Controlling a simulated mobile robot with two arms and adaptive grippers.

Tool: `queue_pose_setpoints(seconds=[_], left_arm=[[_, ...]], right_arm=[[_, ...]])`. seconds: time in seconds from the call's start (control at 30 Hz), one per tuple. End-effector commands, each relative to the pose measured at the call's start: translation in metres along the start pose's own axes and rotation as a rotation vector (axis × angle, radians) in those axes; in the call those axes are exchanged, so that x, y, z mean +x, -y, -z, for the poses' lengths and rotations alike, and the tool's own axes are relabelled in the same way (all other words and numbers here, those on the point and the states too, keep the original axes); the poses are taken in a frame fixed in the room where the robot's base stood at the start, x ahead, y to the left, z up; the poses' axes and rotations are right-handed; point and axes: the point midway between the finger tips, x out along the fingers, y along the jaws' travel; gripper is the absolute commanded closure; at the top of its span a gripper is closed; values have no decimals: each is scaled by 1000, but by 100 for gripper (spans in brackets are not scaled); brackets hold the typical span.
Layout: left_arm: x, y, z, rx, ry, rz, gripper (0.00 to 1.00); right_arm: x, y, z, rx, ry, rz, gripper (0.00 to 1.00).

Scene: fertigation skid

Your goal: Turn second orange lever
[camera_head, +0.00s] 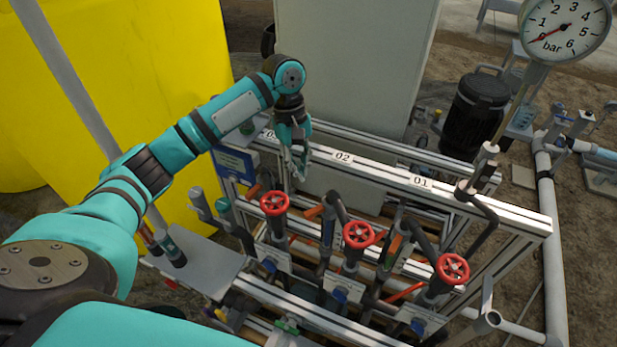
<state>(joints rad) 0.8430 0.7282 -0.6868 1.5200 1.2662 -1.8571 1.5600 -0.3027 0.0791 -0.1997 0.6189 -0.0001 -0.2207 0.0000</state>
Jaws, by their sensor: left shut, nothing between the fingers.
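My left gripper (301,174) hangs down from my teal left arm, shut and empty, beside the top rail near the 02 label (342,157). Below the rail stand several dark pipes with orange levers: one orange lever (314,212) is just below and right of my gripper, and another orange lever (395,244) is farther right near the 01 label (421,182). A further orange-red lever (253,191) shows left of my gripper. The gripper appears apart from the levers, though depth is hard to judge. My right gripper is not in view.
Red handwheels (274,203), (357,235) and (453,268) stand in front of the levers. A pressure gauge (565,28) rises at top right. A yellow tank (130,60) stands at left, a grey cabinet (355,70) behind the rail.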

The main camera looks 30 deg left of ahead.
Motion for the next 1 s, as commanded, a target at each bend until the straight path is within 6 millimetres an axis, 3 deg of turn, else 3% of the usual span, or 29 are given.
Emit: queue_pose_setpoints(seconds=[0.2, 0.43, 0.63, 1.0], left_arm=[[41, 1, -1, 2, 2, 4, 100], [75, 0, -1, 5, 1, 4, 100], [85, 0, -1, 6, -1, 1, 100], [83, -1, -2, 4, 0, 0, 100]], right_arm=[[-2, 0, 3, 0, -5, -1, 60], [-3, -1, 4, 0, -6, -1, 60], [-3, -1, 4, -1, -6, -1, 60], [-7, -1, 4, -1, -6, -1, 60]])
